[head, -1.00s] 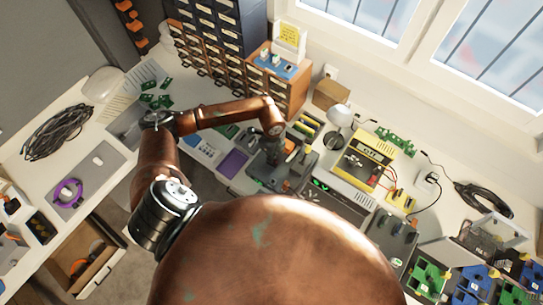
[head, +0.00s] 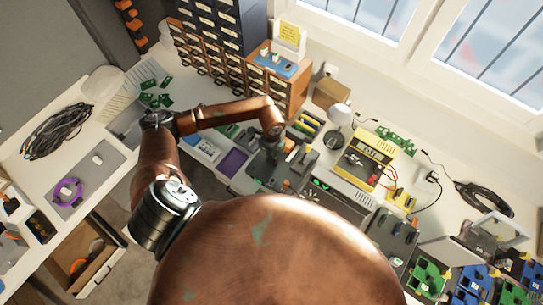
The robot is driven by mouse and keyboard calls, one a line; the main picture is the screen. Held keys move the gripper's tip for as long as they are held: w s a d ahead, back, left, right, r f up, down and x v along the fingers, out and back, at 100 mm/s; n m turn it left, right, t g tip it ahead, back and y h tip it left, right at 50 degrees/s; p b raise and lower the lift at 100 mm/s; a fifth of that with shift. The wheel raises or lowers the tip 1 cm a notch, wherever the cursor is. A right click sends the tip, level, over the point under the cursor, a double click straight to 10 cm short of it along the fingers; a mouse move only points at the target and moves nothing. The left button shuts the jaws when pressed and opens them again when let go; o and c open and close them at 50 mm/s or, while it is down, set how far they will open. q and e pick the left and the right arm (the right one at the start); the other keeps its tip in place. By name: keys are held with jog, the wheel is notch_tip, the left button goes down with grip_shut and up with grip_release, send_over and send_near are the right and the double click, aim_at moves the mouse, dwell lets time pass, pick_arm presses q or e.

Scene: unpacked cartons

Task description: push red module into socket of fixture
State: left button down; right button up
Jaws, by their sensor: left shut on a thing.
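My left gripper (head: 273,152) is low over a dark grey fixture (head: 262,177) on the workbench, pointing down at it. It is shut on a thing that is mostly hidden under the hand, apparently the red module. The socket is also hidden by the gripper, so I cannot tell how far the module sits in it. A second dark grey fixture (head: 392,240) stands farther right on the bench. My right gripper is not in view.
Right of the gripper are a yellow instrument (head: 368,160) and a small lamp (head: 340,112). A wooden drawer cabinet (head: 282,85) stands behind. A purple mat (head: 233,162) lies left of the fixture. Green and blue boards (head: 470,285) fill the lower right.

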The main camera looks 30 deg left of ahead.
pick_arm(q)
jog(key=shift+f, duration=0.25)
dwell(0.8)
jog(key=c, duration=2)
grip_release()
jog(key=shift+r, duration=0.1)
notch_tip(320, 180, up, 12)
jog(key=shift+f, duration=0.1)
